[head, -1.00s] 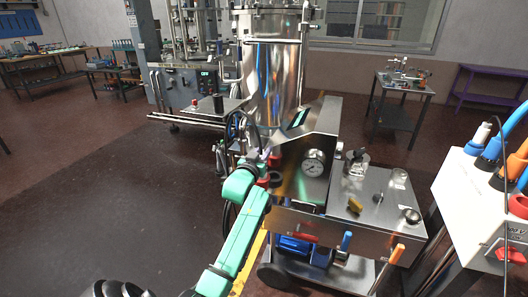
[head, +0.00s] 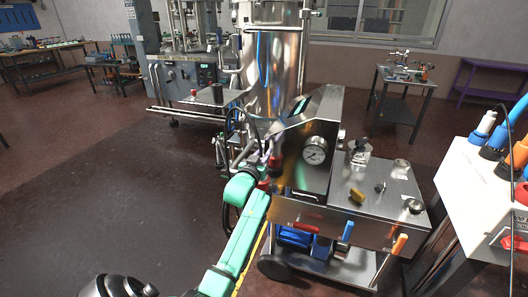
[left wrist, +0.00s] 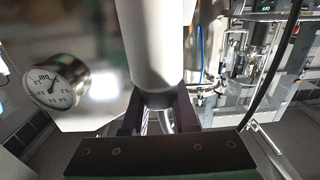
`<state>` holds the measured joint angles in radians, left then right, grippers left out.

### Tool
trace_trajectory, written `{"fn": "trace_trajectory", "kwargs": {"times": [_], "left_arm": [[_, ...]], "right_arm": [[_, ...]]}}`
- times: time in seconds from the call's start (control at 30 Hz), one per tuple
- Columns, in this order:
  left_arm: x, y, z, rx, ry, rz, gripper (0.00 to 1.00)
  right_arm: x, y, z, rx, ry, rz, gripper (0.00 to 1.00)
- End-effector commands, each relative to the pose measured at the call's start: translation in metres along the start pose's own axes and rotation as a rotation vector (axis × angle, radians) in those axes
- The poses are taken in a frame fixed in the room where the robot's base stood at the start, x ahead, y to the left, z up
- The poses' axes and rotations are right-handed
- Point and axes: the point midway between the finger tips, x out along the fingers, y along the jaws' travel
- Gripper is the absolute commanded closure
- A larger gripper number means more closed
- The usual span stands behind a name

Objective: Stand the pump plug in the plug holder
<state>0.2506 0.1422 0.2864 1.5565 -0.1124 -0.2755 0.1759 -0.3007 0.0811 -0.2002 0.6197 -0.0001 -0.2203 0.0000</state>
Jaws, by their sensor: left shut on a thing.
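My left gripper (left wrist: 158,108) is shut around a pale grey cylinder (left wrist: 156,45) with a dark lower band, seen in the left wrist view. I take it to be the pump plug, but its full shape is cut off by the frame's top. In the head view my green-covered left arm reaches up to the left side of the steel filling machine, where the left gripper (head: 272,170) is small and partly hidden among red and dark parts. I cannot make out the plug holder with certainty. My right gripper does not show.
The machine carries a round pressure gauge (head: 316,150), also near in the left wrist view (left wrist: 58,82). Its steel top (head: 375,205) holds small fittings. A white box (head: 480,190) with blue and orange plugs stands at right. Open floor (head: 120,210) lies at left.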

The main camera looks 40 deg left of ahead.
Motion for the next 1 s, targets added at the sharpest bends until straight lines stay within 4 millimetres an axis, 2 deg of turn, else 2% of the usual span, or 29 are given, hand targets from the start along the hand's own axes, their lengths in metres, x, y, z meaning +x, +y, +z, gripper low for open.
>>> {"fn": "trace_trajectory", "kwargs": {"times": [0.4, 1.0], "left_arm": [[0.0, 0.0, 0.03, 0.001, 0.003, 0.0, 1.0], [0.0, 0.0, 0.035, 0.0, 0.002, 0.0, 1.0]], "right_arm": [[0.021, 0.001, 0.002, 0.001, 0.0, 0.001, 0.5], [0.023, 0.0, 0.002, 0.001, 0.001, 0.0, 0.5]]}}
